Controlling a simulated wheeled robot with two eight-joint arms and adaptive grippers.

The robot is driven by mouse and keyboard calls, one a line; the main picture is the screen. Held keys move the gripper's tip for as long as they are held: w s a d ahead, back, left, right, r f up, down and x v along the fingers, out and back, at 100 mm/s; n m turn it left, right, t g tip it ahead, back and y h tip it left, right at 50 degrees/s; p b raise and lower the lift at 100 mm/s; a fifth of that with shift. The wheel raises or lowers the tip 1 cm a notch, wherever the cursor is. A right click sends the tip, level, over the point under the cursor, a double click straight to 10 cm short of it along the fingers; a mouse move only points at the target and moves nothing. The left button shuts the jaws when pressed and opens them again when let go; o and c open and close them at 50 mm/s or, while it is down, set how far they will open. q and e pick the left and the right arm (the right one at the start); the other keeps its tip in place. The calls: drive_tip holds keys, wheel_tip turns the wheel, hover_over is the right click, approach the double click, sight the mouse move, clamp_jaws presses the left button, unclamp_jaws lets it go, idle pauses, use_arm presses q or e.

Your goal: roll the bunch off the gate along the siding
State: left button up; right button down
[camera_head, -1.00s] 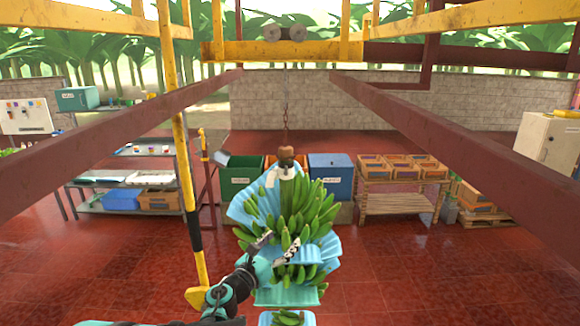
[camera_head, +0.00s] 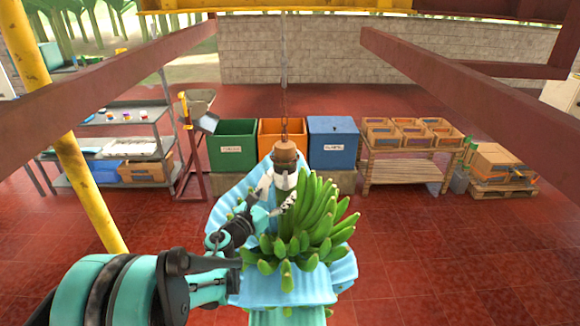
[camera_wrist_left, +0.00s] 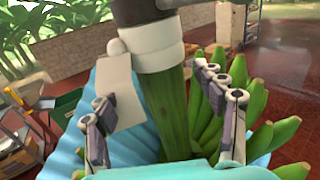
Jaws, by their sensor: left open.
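The green banana bunch (camera_head: 312,222) hangs upright on a chain (camera_head: 284,75) in the middle of the head view, with pale blue sheets (camera_head: 285,288) around and between its hands. A brown cap (camera_head: 285,152) tops its stem, with a white band below. My left gripper (camera_head: 273,203) is at the upper left of the bunch, near the stem. In the left wrist view its open fingers (camera_wrist_left: 165,118) stand on either side of the green stem (camera_wrist_left: 168,105); a white tag (camera_wrist_left: 120,92) hangs beside the left finger. I cannot tell whether the fingers touch the stem. My right gripper is not in view.
Dark red rails (camera_head: 450,90) run overhead on both sides. A yellow post (camera_head: 75,170) stands at the left. Green (camera_head: 233,145), orange (camera_head: 270,133) and blue (camera_head: 333,143) bins stand behind the bunch. A wooden rack of crates (camera_head: 408,165) is at right. The red floor is clear on the right.

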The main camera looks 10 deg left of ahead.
use_arm(q)
drive_tip(key=shift+w+a, duration=0.15)
drive_tip(key=shift+w, duration=0.45)
drive_tip(key=w+d, duration=0.1)
drive_tip(key=w+p, duration=0.1)
drive_tip(key=shift+w+d+r, duration=0.35)
drive_tip(key=x, duration=0.4)
drive_tip(key=shift+a+f+p, duration=0.2)
drive_tip(key=shift+f+p, duration=0.05)
drive_tip(key=shift+p, duration=0.15)
drive_tip(key=shift+s+r, duration=0.1)
drive_tip(key=shift+s, duration=0.05)
clamp_jaws()
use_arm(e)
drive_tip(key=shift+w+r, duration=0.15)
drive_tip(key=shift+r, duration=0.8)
